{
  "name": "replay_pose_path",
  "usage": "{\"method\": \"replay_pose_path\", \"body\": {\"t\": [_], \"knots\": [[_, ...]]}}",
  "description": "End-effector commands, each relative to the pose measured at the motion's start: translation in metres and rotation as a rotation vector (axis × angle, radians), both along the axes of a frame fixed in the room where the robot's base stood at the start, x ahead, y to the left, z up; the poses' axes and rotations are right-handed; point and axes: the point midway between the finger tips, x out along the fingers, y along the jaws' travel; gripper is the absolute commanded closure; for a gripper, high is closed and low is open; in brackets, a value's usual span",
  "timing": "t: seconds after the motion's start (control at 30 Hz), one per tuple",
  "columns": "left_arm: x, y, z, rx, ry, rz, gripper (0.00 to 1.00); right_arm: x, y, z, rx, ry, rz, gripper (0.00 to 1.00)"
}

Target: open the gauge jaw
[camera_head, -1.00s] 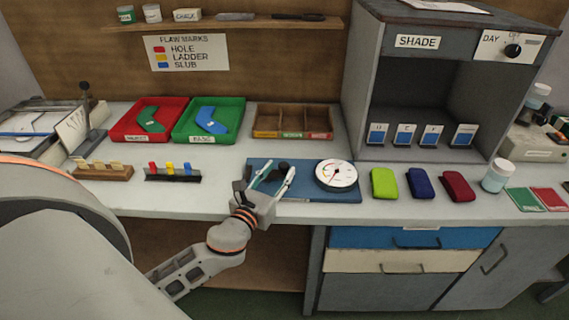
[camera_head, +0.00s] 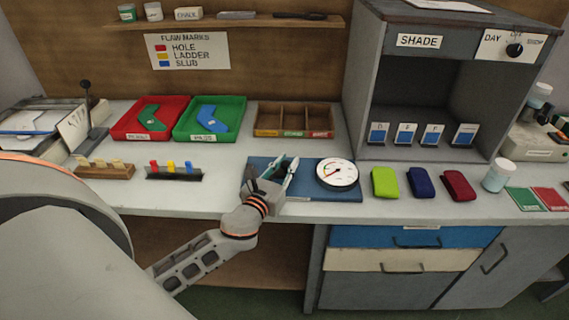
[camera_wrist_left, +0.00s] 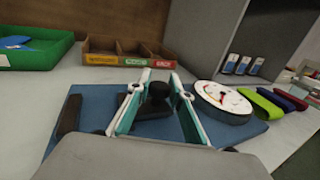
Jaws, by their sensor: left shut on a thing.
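The gauge has a round white dial (camera_head: 337,173) with a needle and lies on a blue mat (camera_head: 320,195). The dial also shows in the left wrist view (camera_wrist_left: 222,99). A black knob (camera_wrist_left: 158,91) on a dark base stands left of the dial. My left gripper (camera_head: 282,166) is over the left part of the mat, its pale and teal fingers on either side of the knob and shut on it. The fingers partly hide the knob's base, and I cannot make out the jaw itself. My right gripper is not in view.
Green (camera_head: 384,182), blue and dark red folded pieces lie right of the mat, with a white-lidded jar (camera_head: 498,175) beyond. A wooden divided box (camera_head: 293,120) and red and green trays stand behind. A grey shade cabinet (camera_head: 365,75) rises at the back right.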

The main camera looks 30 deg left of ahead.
Motion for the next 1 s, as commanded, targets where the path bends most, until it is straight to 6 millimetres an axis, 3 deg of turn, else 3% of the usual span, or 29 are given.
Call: {"method": "replay_pose_path", "body": {"t": [0.1,0.3,0.6,0.63,0.7,1.0], "knots": [[0.013,-0.021,0.006,-0.006,-0.004,-0.003,1.00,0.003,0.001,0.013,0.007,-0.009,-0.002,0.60],[0.028,-0.045,0.003,-0.004,-0.003,-0.003,1.00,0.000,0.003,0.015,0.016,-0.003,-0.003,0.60],[0.028,-0.047,0.001,-0.003,-0.001,-0.003,1.00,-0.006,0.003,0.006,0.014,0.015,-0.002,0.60],[0.028,-0.047,0.001,-0.003,-0.001,-0.003,0.74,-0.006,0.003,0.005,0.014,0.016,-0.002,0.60],[0.028,-0.047,0.001,-0.002,-0.001,-0.003,0.63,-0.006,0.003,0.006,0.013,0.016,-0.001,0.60],[0.028,-0.046,0.001,-0.001,0.000,-0.002,0.63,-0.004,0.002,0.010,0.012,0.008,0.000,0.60]]}}
